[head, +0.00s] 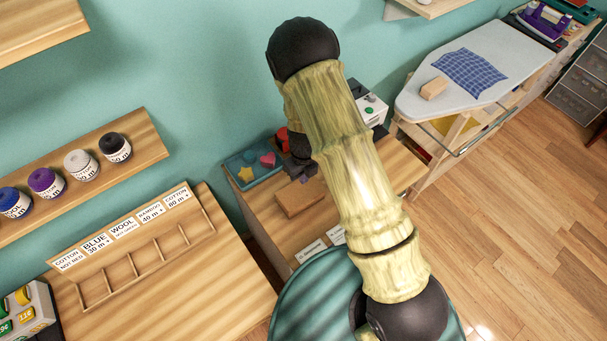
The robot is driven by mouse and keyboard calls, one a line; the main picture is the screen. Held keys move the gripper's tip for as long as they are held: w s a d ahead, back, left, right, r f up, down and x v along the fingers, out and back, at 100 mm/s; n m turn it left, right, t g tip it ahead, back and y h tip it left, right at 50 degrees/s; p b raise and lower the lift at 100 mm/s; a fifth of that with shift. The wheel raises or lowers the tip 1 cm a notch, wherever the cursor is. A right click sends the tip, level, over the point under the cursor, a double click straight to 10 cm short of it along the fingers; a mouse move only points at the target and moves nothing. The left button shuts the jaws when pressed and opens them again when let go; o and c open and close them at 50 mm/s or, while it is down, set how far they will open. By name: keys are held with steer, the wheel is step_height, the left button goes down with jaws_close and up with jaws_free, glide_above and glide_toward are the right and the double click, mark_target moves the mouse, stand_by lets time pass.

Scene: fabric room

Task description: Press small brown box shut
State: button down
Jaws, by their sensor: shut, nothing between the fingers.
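A small brown box (300,200) lies on the wooden table (272,222) at the back wall, just left of my arm. Its top looks flat, but I cannot tell whether the lid is fully shut. My gripper (303,174) is small and dark in this view, partly hidden behind my pale green-brown arm. It is shut and empty, and it appears at or just above the box's far edge. I cannot tell whether it touches the box.
A blue tray (236,165) with a yellow star and a pink heart stands left of my gripper. A red object (282,138) and a white device (372,106) are behind. An ironing board (415,102) with a small wooden block stands right.

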steer(key=b, duration=0.6)
glide_above(304, 195)
steer(key=shift+f, duration=3.2)
steer(key=shift+f+b, duration=0.95)
steer(key=shift+f, duration=0.8)
steer(key=shift+r, duration=0.15)
step_height(304, 195, up, 7)
steer(key=p, duration=0.6)
steer(key=shift+p, duration=0.3)
